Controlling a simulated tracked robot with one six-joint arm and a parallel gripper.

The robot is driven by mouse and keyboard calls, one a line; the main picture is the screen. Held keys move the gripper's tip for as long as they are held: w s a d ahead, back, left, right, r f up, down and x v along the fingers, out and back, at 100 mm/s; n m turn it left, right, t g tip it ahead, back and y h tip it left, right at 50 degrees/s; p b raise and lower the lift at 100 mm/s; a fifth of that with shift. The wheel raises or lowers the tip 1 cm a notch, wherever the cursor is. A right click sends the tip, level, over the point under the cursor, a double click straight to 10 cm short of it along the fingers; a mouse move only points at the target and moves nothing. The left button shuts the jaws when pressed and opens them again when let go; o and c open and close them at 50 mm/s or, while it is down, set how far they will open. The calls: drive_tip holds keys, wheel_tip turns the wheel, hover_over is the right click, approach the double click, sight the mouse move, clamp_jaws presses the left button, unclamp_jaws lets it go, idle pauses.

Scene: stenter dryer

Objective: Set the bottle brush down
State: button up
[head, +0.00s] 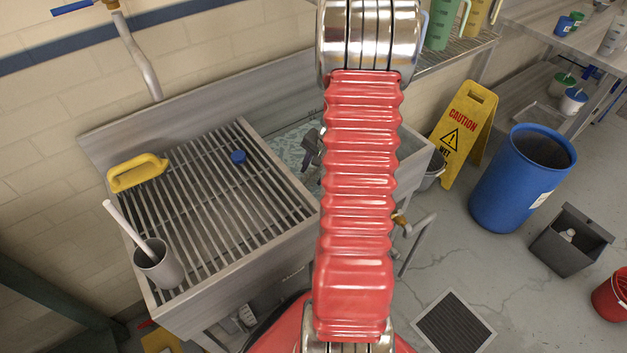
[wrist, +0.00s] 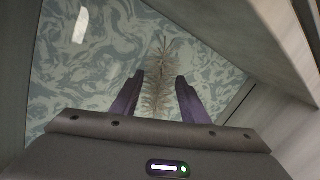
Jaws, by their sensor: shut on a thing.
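The bottle brush (wrist: 160,62) shows in the wrist view as a pale, bristly length between the purple fingers of my gripper (wrist: 160,78). My gripper is shut on it, and its bristled end points away from the palm. Behind it is the marbled, foamy water of the sink basin (head: 292,150). I cannot tell whether the brush touches the water. In the head view my gripper (head: 311,148) is over the basin, partly hidden by my red arm. The brush cannot be made out clearly there.
A slatted drainboard (head: 215,190) left of the basin holds a yellow-handled brush (head: 137,173), a blue cap (head: 238,157) and a grey cup (head: 160,268) with a white handle in it. Much of the slats is bare. A caution sign (head: 466,130) and blue barrel (head: 515,185) stand right.

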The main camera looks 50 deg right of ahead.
drive_tip(key=shift+f, duration=1.85)
drive_tip(key=o, duration=1.2)
drive_tip(key=shift+c, duration=0.2)
drive_tip(key=v, duration=1.2)
